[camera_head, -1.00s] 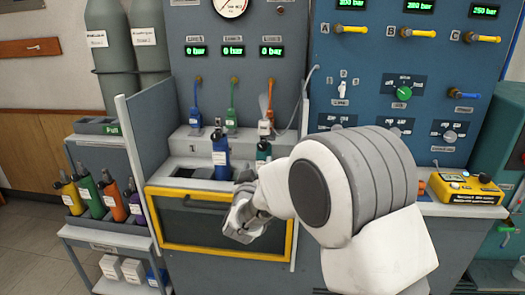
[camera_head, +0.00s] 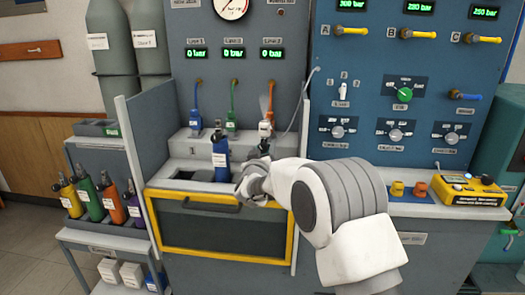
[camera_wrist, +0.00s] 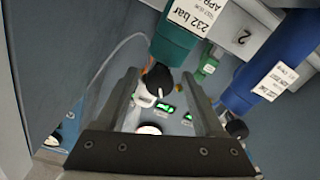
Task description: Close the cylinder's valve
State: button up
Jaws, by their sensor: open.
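A teal cylinder (camera_wrist: 178,38) with a "232 bar" label shows at the top of the wrist view. Its black valve knob (camera_wrist: 157,78) lies between the fingertips of my open gripper (camera_wrist: 160,80); I cannot tell whether either finger touches it. In the head view my gripper (camera_head: 262,160) is over the right part of the bench well and hides the teal cylinder. A blue cylinder (camera_head: 221,160) stands upright in the well to the left. It also shows at the right of the wrist view (camera_wrist: 262,80), with its own black knob.
A yellow-framed guard (camera_head: 222,250) fronts the well. Three hoses hang above, blue (camera_head: 195,103), green (camera_head: 233,104) and orange-tipped (camera_head: 268,115). A rack with several coloured cylinders (camera_head: 90,195) stands at left. A yellow instrument (camera_head: 468,190) sits on the right bench.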

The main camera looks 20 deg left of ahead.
grip_shut()
dwell(0.3)
jog(key=m+b, duration=0.1)
jog(key=m, duration=0.1)
jog(key=shift+f+m+b, duration=0.1)
jog(key=shift+m+b, duration=0.2)
jog(key=shift+m, duration=0.1)
jog(key=shift+m+b, duration=0.95)
jog(key=shift+m, duration=0.95)
grip_release()
